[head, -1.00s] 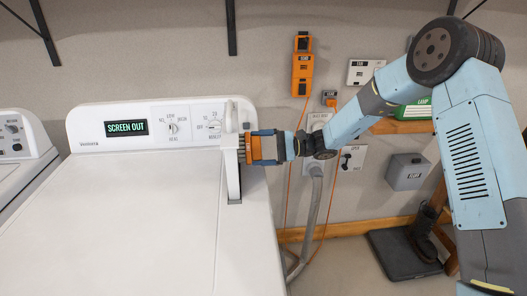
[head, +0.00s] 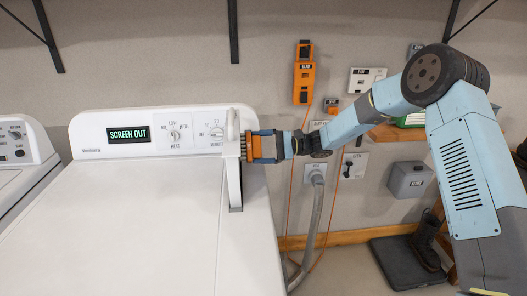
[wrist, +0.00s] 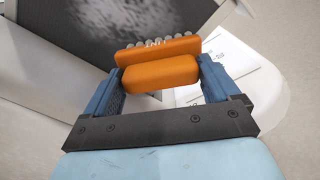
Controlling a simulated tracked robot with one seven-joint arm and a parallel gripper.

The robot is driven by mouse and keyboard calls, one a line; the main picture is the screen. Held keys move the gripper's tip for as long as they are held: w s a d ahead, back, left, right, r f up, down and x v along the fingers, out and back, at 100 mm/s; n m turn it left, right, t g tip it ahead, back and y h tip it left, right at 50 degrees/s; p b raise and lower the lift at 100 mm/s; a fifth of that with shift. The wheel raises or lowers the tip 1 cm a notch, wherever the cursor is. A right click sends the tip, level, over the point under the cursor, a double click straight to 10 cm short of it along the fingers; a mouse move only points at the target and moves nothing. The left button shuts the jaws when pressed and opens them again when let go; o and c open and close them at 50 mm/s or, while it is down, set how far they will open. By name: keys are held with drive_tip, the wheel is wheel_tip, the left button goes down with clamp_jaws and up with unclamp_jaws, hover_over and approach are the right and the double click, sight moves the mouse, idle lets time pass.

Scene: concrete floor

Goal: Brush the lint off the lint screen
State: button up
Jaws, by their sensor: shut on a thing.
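The white lint screen (head: 233,172) stands upright out of the slot in the white dryer's top, near its right edge. Its mesh face with a grey patch of lint (wrist: 135,18) shows at the top of the wrist view. My gripper (head: 266,146) is shut on an orange brush (head: 250,147), which also shows between my blue fingers in the wrist view (wrist: 160,73). The brush's bristles point at the right side of the screen, near its upper part. Whether they touch the mesh is unclear.
The dryer (head: 120,220) has a panel whose display (head: 128,134) reads "SCREEN OUT". A grey hose (head: 312,225) and orange cords hang by the wall at right. A grey box (head: 410,180) is on the wall. The dryer top left of the screen is clear.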

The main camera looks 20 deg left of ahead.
drive_tip(key=shift+w+a, duration=0.1)
drive_tip(key=shift+w, duration=0.3)
drive_tip(key=shift+s+d, duration=0.45)
drive_tip(key=shift+s, duration=0.55)
drive_tip(key=shift+s+d, duration=0.4)
drive_tip(key=shift+s, duration=0.6)
drive_tip(key=shift+s+d, duration=0.45)
drive_tip(key=shift+s, duration=0.55)
drive_tip(key=shift+s+d, duration=0.55)
drive_tip(key=shift+s, duration=0.3)
drive_tip(key=shift+s+d, duration=0.6)
drive_tip(key=shift+s, duration=0.3)
drive_tip(key=shift+s+d, duration=0.55)
drive_tip(key=shift+s, duration=0.3)
drive_tip(key=shift+a+r, duration=0.15)
drive_tip(key=shift+r, duration=0.9)
drive_tip(key=shift+w+a, duration=0.6)
drive_tip(key=shift+w, duration=0.4)
drive_tip(key=shift+w+a, duration=0.55)
drive_tip(key=shift+w, duration=0.5)
drive_tip(key=shift+w+a, duration=0.6)
drive_tip(key=shift+w, duration=0.4)
drive_tip(key=shift+w+a, duration=0.4)
drive_tip(key=shift+w, duration=0.45)
drive_tip(key=shift+w+a, duration=0.35)
drive_tip(key=shift+w, duration=0.45)
drive_tip(key=shift+w+a, duration=0.4)
drive_tip(key=shift+w, duration=0.45)
drive_tip(key=shift+a, duration=0.1)
drive_tip(key=shift+s, duration=0.15)
